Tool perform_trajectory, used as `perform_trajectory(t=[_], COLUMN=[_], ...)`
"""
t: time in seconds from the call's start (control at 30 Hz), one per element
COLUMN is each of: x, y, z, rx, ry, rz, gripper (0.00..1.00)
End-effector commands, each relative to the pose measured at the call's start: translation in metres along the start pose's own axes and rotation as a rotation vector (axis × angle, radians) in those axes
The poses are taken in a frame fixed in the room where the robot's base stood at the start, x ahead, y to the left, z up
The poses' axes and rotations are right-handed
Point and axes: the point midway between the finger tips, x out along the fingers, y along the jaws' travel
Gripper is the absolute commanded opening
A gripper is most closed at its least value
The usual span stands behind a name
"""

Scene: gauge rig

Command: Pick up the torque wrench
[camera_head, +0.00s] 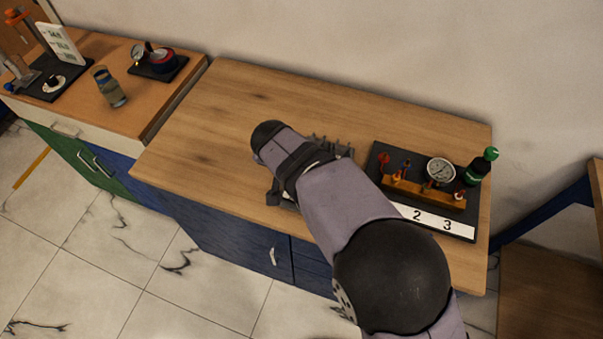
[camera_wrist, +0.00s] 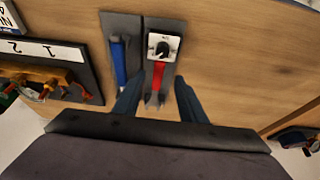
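In the wrist view, two tools lie side by side on dark grey mats on the wooden table. One has a red handle (camera_wrist: 159,72) and a white square head with a black round part (camera_wrist: 162,46). The other has a blue handle (camera_wrist: 118,62) and lies to its left. I cannot tell for sure which one is the torque wrench. My gripper (camera_wrist: 158,96) has its two fingers apart, one on each side of the red handle's near end, with nothing seen gripped. Its height above the tools is unclear. In the head view my arm hides the tools and fingertips.
The table's left part (camera_head: 205,130) is bare. A side bench holds a glass (camera_head: 109,87) and a small gauge device (camera_head: 158,60).

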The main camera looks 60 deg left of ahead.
Motion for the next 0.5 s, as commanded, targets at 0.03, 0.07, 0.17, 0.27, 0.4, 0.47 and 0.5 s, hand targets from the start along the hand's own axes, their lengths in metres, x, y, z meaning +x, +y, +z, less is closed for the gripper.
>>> perform_trajectory(t=[0.03,0.07,0.17,0.27,0.4,0.47,0.5], x=[0.003,0.006,0.016,0.029,0.040,0.042,0.043], y=[0.002,0.002,0.003,0.003,0.003,0.003,0.003], z=[-0.002,-0.002,-0.004,-0.003,-0.003,-0.003,-0.003], rx=[0.000,0.000,0.000,0.001,0.000,0.000,0.000], ry=[-0.003,-0.003,-0.002,-0.003,-0.001,-0.001,0.000], rz=[0.003,0.003,0.003,0.003,0.001,0.001,0.001], gripper=[0.38,0.38,0.38,0.38,0.38,0.38,0.38])
